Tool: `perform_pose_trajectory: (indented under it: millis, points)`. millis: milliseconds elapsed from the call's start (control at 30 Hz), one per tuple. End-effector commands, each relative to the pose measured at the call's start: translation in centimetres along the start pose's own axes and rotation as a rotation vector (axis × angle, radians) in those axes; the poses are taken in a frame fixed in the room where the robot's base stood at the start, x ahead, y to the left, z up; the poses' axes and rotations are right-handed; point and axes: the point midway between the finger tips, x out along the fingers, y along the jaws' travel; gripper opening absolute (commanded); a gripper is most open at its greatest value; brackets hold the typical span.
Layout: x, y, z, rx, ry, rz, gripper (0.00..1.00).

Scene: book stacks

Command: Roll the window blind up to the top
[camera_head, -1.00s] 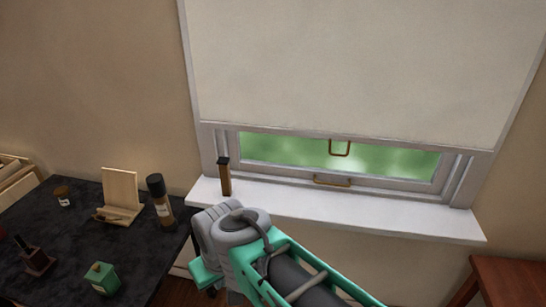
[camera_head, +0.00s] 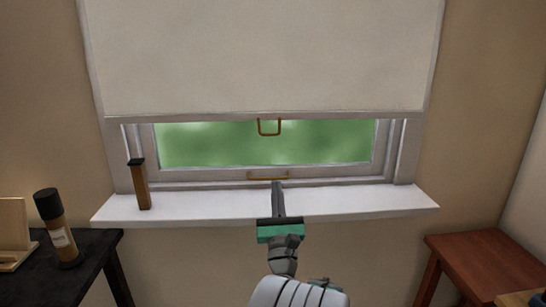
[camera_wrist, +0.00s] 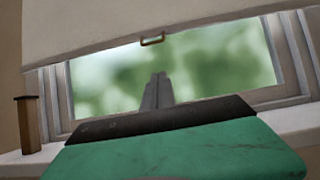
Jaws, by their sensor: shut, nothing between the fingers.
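The cream window blind (camera_head: 262,60) hangs over most of the window, with its bottom edge above a strip of green glass. A brass loop pull (camera_head: 269,127) hangs at the middle of that edge; it also shows in the wrist view (camera_wrist: 153,40). My gripper (camera_head: 277,185) is shut and empty, in front of the window's lower frame and below the pull, apart from it. In the wrist view my closed fingers (camera_wrist: 158,78) point up toward the glass, just below the pull.
A brass sash handle (camera_head: 267,175) is on the lower window frame, close behind my fingertips. A wooden post with a dark cap (camera_head: 139,184) stands on the white sill (camera_head: 370,203). A dark table with a bottle (camera_head: 58,228) is at left, a red-brown table (camera_head: 490,262) at right.

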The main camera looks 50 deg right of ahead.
Motion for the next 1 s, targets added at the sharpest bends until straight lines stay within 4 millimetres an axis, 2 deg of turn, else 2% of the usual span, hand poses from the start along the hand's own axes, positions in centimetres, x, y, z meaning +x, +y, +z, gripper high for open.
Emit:
perform_pose_trajectory:
  millis: [433,500,700,1000]
  points:
    - [9.5,0.3,0.6,-0.005,0.003,0.006,0.0]
    - [10.6,0.3,1.6,-0.006,0.0,0.006,0.0]
    - [12.0,0.3,2.8,-0.006,0.002,0.006,0.0]
    - [12.0,0.3,2.8,-0.006,0.002,0.006,0.0]
